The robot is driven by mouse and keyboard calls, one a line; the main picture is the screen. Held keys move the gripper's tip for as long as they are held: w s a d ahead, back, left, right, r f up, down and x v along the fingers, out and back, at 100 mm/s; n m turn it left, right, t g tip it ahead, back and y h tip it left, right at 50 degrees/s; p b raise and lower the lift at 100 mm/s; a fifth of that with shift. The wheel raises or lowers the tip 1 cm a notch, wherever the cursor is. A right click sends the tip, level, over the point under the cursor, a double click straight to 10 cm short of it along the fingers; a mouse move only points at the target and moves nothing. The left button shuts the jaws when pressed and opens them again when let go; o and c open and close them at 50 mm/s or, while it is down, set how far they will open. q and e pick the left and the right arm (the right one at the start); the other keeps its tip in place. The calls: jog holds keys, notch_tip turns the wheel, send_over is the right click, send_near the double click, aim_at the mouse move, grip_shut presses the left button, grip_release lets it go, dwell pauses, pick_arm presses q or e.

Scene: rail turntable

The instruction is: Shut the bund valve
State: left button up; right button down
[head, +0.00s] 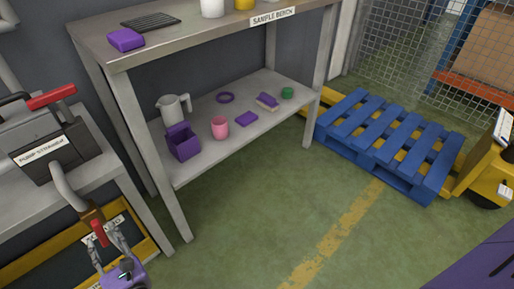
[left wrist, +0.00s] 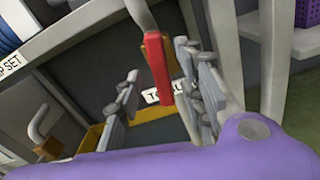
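A valve with a red lever handle (head: 100,232) and a brass-coloured body (head: 91,214) sits at the end of a grey pipe at lower left in the head view. The red handle (left wrist: 158,76) hangs down in the upper middle of the left wrist view, with a label partly hidden behind it. My left gripper (head: 112,248) is open just beside the handle. In the left wrist view its fingers (left wrist: 162,98) stand apart on either side of the handle's lower end, with no clear contact. Whether this is the bund valve cannot be read. My right gripper is not in view.
The sample bench (head: 240,128) holds several small items. A blue pallet (head: 385,140) lies at right. The green floor between is clear. Another pipe fitting (left wrist: 46,146) shows in the left wrist view.

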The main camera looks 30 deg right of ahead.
aim_at(102, 235)
pick_arm(q)
jog(key=x, duration=0.4)
jog(key=shift+w, duration=0.1)
jog(key=shift+c, duration=0.9)
grip_shut()
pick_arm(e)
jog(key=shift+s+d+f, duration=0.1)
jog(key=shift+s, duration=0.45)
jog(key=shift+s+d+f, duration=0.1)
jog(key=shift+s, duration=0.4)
